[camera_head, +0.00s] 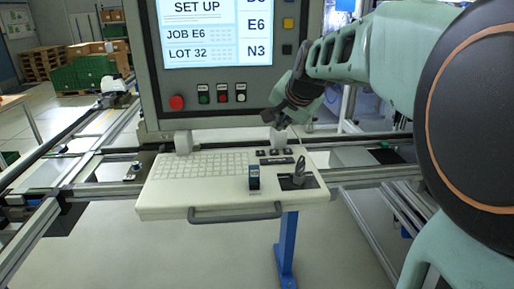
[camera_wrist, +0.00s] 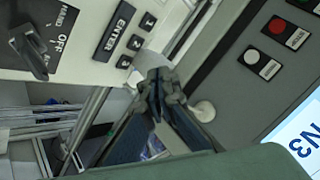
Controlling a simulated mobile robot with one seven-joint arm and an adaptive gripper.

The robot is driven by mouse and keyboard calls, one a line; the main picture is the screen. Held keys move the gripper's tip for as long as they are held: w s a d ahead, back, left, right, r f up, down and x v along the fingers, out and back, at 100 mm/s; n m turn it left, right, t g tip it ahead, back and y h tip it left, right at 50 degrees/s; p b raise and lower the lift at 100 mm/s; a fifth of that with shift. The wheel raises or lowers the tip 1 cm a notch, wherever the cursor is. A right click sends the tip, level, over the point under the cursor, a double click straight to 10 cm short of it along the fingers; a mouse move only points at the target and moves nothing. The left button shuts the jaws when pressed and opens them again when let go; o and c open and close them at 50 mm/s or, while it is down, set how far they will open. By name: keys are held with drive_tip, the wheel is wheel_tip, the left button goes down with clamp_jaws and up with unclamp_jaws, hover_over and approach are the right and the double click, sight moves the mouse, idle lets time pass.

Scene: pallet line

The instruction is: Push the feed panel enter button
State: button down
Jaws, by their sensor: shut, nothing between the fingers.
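The feed panel is a pale keyboard unit (camera_head: 200,189) below the screen. Its enter button is a long black key (camera_head: 275,160) at the panel's back right, below a row of small black keys; in the wrist view the key (camera_wrist: 113,32) reads ENTER. My gripper (camera_head: 281,119) is shut and empty, above the panel's back edge and apart from the button. In the wrist view my fingertips (camera_wrist: 160,82) are together, to the lower right of the ENTER key. Nothing covers the button in either view.
A lever switch (camera_head: 299,172) marked OFF in the wrist view stands just in front of the button. A blue-and-black upright piece (camera_head: 254,178) stands left of the lever. The screen cabinet (camera_head: 215,108) with red, green and white buttons rises behind. A grey handle (camera_head: 235,215) runs along the front.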

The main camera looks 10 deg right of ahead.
sight(276, 158)
wheel_tip(276, 158, down, 8)
drive_tip(key=b, duration=0.5)
drive_tip(key=shift+b, duration=0.35)
idle(0.9)
drive_tip(key=shift+f+b, duration=0.35)
drive_tip(key=shift+b, duration=0.05)
drive_tip(key=shift+f+b, duration=0.5)
drive_tip(key=shift+f, duration=0.05)
idle(0.8)
drive_tip(key=shift+r+p, duration=0.7)
drive_tip(key=shift+r, duration=0.25)
drive_tip(key=shift+r+p, duration=1.9)
drive_tip(key=shift+r, duration=0.7)
